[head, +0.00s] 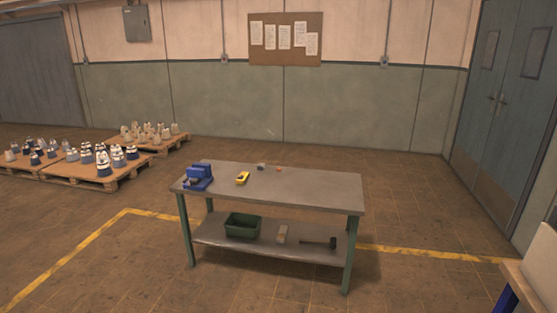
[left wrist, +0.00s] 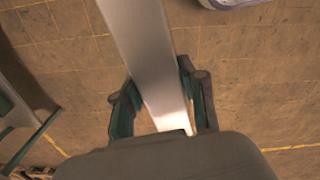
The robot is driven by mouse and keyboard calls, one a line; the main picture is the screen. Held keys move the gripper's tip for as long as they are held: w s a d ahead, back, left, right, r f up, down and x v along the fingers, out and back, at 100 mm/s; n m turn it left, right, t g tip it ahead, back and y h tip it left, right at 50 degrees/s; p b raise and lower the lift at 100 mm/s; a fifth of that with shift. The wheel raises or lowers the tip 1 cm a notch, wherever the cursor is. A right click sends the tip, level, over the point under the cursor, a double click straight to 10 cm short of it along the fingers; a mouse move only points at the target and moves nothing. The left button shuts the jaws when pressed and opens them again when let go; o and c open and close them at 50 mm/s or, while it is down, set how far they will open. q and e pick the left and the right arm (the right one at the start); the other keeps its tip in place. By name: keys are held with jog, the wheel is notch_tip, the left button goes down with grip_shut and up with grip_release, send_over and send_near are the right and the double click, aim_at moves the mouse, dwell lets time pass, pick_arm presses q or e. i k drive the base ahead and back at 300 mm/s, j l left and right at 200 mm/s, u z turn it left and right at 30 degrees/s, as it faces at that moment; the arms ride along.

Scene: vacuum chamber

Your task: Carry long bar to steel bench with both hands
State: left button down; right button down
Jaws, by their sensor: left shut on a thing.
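The steel bench (head: 310,190) stands in the middle of the head view, with a grey top and green legs. In the left wrist view, the long bar (left wrist: 148,50) is a flat, pale metal strip that runs from the top edge down between my fingers. My left gripper (left wrist: 160,98) is shut on the bar, with one finger at each side of it. The bar's far part is out of view. Neither gripper nor the bar shows in the head view. My right gripper is not in view.
On the bench top are a blue vise (head: 198,177), a yellow tool (head: 242,178) and small items. Its lower shelf holds a green bin (head: 242,225) and a hammer (head: 319,242). Loaded pallets (head: 85,182) stand at the left. The floor before the bench looks clear.

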aim_at(295, 187)
jog(key=i, duration=2.95)
jog(key=i+j+z, duration=0.2)
jog(key=i, duration=0.35)
jog(key=i+z, duration=0.2)
jog(key=i, duration=0.4)
